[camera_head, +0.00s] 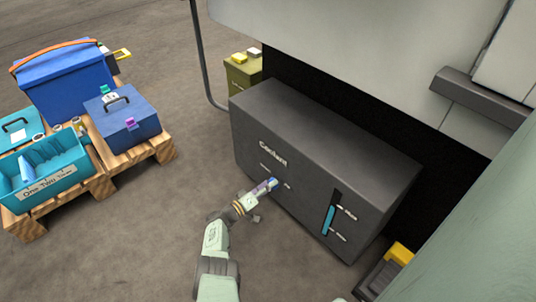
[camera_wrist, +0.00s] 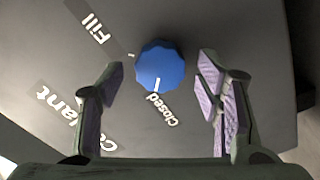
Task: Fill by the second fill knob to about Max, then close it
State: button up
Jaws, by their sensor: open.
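A dark grey tank (camera_head: 300,150) marked "Coolant" bears one blue fill knob. In the wrist view the knob (camera_wrist: 160,66) sits between my fingers, and its white line points at "Closed" (camera_wrist: 161,109). The "Fill" label (camera_wrist: 92,27) is at upper left. My gripper (camera_wrist: 160,77) is open, with a gap on each side of the knob. In the head view my gripper (camera_head: 268,187) is at the tank front and mostly hides the knob.
A pallet (camera_head: 155,152) at left holds a blue cooler (camera_head: 65,85), a blue toolbox (camera_head: 125,122) and a teal bin (camera_head: 45,180). An olive container (camera_head: 240,75) stands behind the tank. A yellow-and-black object (camera_head: 398,254) lies at lower right. The floor left of my arm is clear.

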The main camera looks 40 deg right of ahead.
jog(key=a, duration=0.7)
jog(key=shift+s+a, duration=0.25)
jog(key=shift+s, duration=0.05)
